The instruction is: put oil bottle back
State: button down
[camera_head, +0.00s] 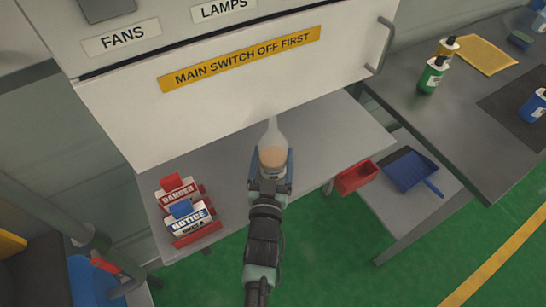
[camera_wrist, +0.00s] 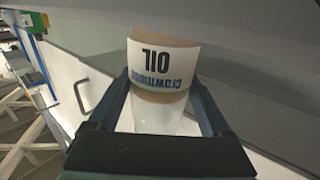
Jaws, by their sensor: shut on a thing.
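The oil bottle (camera_head: 272,142) is clear with a pale narrow spout and a brownish lower part. In the wrist view the oil bottle (camera_wrist: 163,62) shows a white label reading OIL, upside down, between the two fingers. My gripper (camera_head: 271,172) is shut on it, in front of the white cabinet and over the grey shelf (camera_head: 335,128). In the wrist view my gripper (camera_wrist: 163,95) has one dark finger on each side of the bottle. I cannot tell whether the bottle's base touches the shelf.
Red DANGER and blue NOTICE tags (camera_head: 184,210) stand on the shelf's left part. A red bin (camera_head: 356,177) and blue dustpan (camera_head: 411,172) are to the right. A cabinet handle (camera_head: 385,45) juts out.

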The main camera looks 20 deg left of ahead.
jog(key=shift+f, duration=0.1)
jog(key=shift+f, duration=0.2)
grip_release()
jog(key=shift+r, duration=0.1)
jog(key=shift+s, duration=0.2)
jog(key=b+v, duration=0.1)
jog(key=v, duration=1)
jog(key=shift+s+d, duration=0.15)
jog(key=shift+s, duration=0.2)
jog(key=shift+r, duration=0.1)
